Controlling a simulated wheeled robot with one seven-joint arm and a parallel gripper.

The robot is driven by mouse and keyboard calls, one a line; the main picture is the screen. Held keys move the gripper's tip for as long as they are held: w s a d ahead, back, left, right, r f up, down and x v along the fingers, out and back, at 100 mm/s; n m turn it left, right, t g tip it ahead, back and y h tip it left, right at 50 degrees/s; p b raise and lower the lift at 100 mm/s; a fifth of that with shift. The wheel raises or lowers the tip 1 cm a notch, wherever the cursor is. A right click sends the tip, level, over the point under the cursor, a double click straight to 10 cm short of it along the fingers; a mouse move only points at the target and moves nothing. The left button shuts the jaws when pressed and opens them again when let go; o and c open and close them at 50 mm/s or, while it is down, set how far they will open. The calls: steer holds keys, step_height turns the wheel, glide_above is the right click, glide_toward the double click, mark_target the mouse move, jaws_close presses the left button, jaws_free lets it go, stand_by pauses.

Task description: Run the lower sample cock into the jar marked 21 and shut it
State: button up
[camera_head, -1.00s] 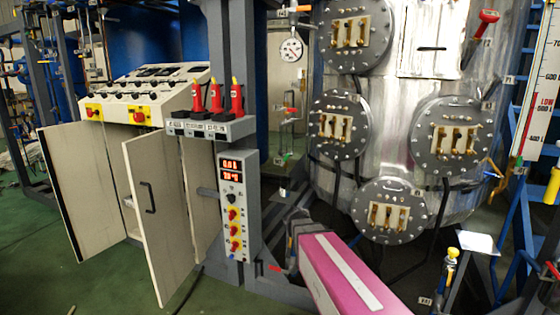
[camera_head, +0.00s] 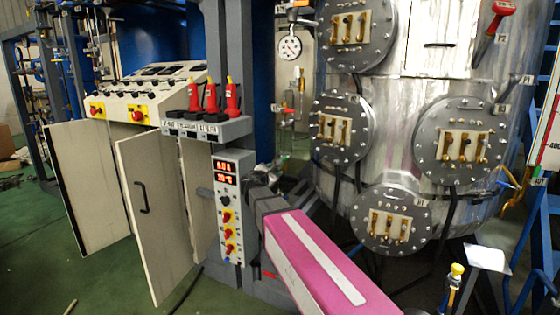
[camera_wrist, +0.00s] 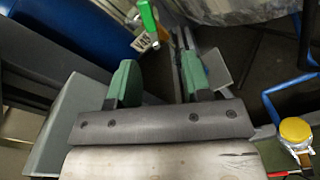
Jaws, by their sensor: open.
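My gripper (camera_wrist: 158,75) is open, with its two green fingers apart and nothing between them. In the head view my gripper (camera_head: 260,183) is at the end of the pink arm, in front of the sample piping. A green cock handle (camera_wrist: 148,18), probably the lower sample cock, is beyond the fingertips at the top of the wrist view, apart from them. In the head view a red handle (camera_head: 286,109) sits higher on the same piping. I cannot make out the jar marked 21; my arm covers the area below the piping.
The steel vessel (camera_head: 400,85) with bolted flanges stands right of the arm. A grey switch column (camera_head: 233,207) and cabinet with an open door (camera_head: 157,215) are at left. A yellow-topped valve (camera_wrist: 297,130) is at right in the wrist view. Green floor shows at lower left.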

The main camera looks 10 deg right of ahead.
mark_target(284, 160)
steer(key=x, duration=0.3)
steer(key=r+x, duration=0.1)
steer(key=x, duration=0.6)
steer(key=shift+w+a+r, duration=0.2)
steer(key=shift+w+r, duration=0.1)
steer(key=shift+w, duration=0.25)
jaws_close()
